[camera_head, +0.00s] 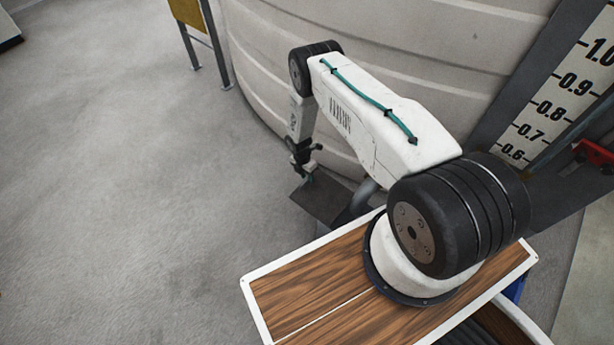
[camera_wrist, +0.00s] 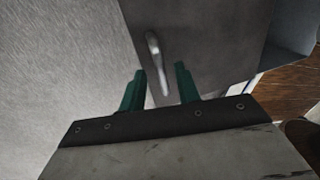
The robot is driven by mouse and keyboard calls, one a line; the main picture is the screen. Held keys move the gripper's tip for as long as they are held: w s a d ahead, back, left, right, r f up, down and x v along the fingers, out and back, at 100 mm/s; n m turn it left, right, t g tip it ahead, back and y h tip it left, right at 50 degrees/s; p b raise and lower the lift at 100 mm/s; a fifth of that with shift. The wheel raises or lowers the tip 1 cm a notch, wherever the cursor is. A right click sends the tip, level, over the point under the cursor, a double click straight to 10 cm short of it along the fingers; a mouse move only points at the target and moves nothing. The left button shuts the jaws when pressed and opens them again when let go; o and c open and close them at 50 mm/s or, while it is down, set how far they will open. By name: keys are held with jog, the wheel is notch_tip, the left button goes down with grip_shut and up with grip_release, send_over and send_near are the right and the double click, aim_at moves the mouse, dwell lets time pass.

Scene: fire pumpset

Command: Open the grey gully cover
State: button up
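The grey gully cover (camera_head: 318,203) is a dark flat plate beside the foot of the pale tank, below my gripper (camera_head: 309,174) in the head view. In the wrist view the cover (camera_wrist: 215,40) fills the upper middle and carries a slim metal handle (camera_wrist: 153,48). My gripper (camera_wrist: 160,70) has its two green fingers apart, one on each side of the handle's lower end in the picture. A gap shows between each finger and the handle. I cannot tell whether the fingertips are level with the handle. The cover's hinge side is not clear.
The large pale tank (camera_head: 400,50) curves close behind my arm. A level scale board (camera_head: 550,100) stands at the right. A grey pipe (camera_head: 363,195) is just right of the cover. Open concrete floor (camera_head: 120,190) lies to the left.

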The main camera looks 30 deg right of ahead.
notch_tip(320, 180, up, 8)
jog(key=w, duration=0.1)
jog(key=shift+w+a+f, duration=0.15)
jog(key=shift+w+a, duration=0.05)
jog(key=shift+a, duration=0.05)
dwell(0.5)
